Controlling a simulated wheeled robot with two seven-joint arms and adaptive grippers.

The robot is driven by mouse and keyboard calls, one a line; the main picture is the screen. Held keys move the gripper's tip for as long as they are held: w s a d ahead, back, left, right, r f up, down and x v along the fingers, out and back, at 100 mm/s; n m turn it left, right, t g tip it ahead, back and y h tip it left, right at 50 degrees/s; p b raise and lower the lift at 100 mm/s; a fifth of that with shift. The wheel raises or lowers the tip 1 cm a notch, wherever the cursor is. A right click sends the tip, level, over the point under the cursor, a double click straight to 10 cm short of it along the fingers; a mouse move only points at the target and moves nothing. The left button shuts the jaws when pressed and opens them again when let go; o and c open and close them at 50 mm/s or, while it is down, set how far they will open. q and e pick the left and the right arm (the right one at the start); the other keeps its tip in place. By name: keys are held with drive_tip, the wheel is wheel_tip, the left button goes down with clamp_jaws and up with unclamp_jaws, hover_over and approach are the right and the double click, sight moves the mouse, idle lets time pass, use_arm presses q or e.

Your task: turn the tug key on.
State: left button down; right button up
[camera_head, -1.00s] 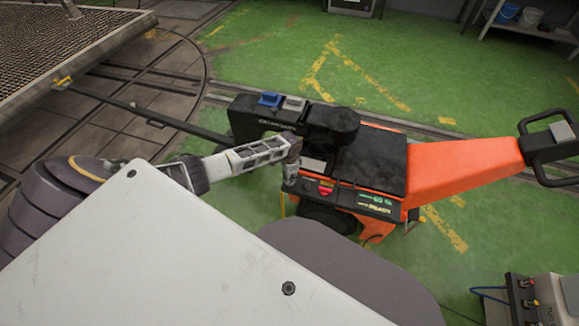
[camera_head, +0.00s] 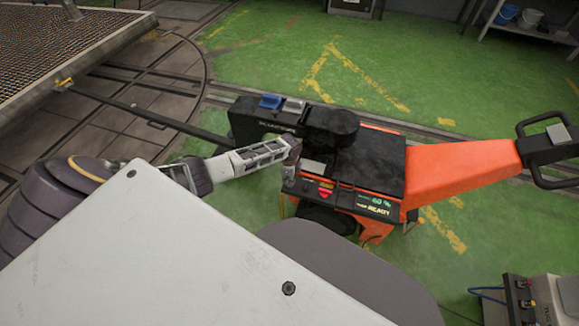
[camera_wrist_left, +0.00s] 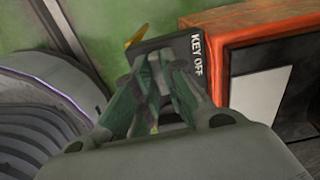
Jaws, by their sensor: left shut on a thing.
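The orange and black tug (camera_head: 375,160) stands in the middle right of the head view. Its panel has a small screen (camera_head: 374,203) with green and white text and a red part (camera_head: 325,189) on its edge. My left gripper (camera_head: 291,170) is at the near left corner of this panel. In the left wrist view, my left gripper (camera_wrist_left: 155,100) is shut at the panel, just left of a black plate (camera_wrist_left: 194,62) marked "KEY OFF". The fingers hide the tug key between them, so its angle cannot be told. My right gripper is not in view.
A dark bar (camera_head: 150,116) runs from the tug to a grated platform (camera_head: 60,50) at the upper left. The tug's handle (camera_head: 547,145) reaches right. A grey box with connectors (camera_head: 545,300) stands at lower right. Green floor behind the tug is clear.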

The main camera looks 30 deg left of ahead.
use_arm(q)
drive_tip(key=shift+d, duration=0.1)
idle(0.5)
drive_tip(key=c, duration=1.6)
unclamp_jaws()
drive_tip(key=shift+o, duration=0.6)
drive_tip(key=shift+r, duration=0.7)
wheel_tip(320, 180, up, 11)
drive_tip(key=shift+f, duration=0.2)
